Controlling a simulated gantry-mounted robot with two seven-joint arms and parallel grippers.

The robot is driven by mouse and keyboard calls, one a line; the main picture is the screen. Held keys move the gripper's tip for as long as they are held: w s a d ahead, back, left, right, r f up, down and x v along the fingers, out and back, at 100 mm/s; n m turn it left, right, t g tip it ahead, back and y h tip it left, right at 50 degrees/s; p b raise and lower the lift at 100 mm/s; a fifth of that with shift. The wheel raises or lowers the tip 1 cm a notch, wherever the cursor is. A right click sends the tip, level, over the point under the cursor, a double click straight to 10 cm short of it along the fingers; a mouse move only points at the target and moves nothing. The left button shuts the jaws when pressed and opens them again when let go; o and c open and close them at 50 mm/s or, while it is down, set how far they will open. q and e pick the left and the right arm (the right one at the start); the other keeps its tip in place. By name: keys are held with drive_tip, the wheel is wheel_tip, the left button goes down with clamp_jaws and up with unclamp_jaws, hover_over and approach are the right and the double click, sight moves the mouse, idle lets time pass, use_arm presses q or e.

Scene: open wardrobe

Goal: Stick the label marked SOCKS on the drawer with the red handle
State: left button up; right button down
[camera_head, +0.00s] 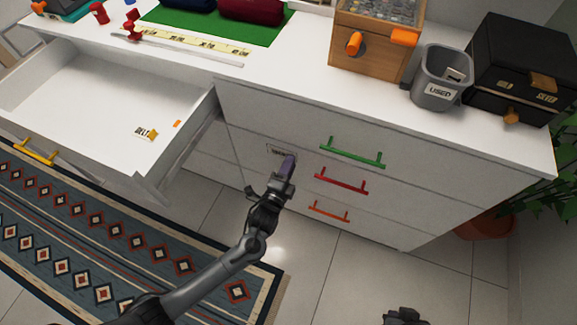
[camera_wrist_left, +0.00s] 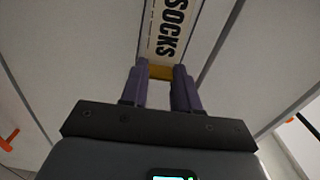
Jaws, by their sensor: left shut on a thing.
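The SOCKS label (camera_wrist_left: 172,28) is a pale strip with black letters and a yellow tab (camera_wrist_left: 159,72). My left gripper (camera_head: 287,165) is shut on this tab; its fingers also show in the left wrist view (camera_wrist_left: 160,88). In the head view the label (camera_head: 281,151) is at the cabinet front, left of the red handle (camera_head: 341,183), over the upper part of that drawer. Whether it touches the front I cannot tell. The red-handled drawer is closed, between the green handle (camera_head: 352,153) and the orange handle (camera_head: 329,211). My right gripper (camera_head: 404,316) barely shows at the bottom edge.
A drawer with a yellow handle (camera_head: 37,151) stands open at left, with a BELT label (camera_head: 146,133) inside. On top are a label strip (camera_head: 200,43), a wooden box (camera_head: 368,50), a grey USED bin (camera_head: 440,82) and a black box (camera_head: 522,65). A patterned rug (camera_head: 120,235) covers the floor.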

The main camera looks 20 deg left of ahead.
use_arm(q)
drive_tip(key=shift+s+a+p, duration=0.1)
drive_tip(key=shift+s+p, duration=0.05)
drive_tip(key=shift+p, duration=0.25)
idle(0.5)
drive_tip(key=shift+w, duration=0.3)
idle(0.9)
drive_tip(key=shift+f, duration=0.1)
idle(0.5)
drive_tip(key=o, duration=1.1)
drive_tip(key=shift+w, duration=0.1)
drive_tip(key=o, duration=0.6)
drive_tip(key=shift+c, duration=0.2)
drive_tip(key=shift+s, duration=0.2)
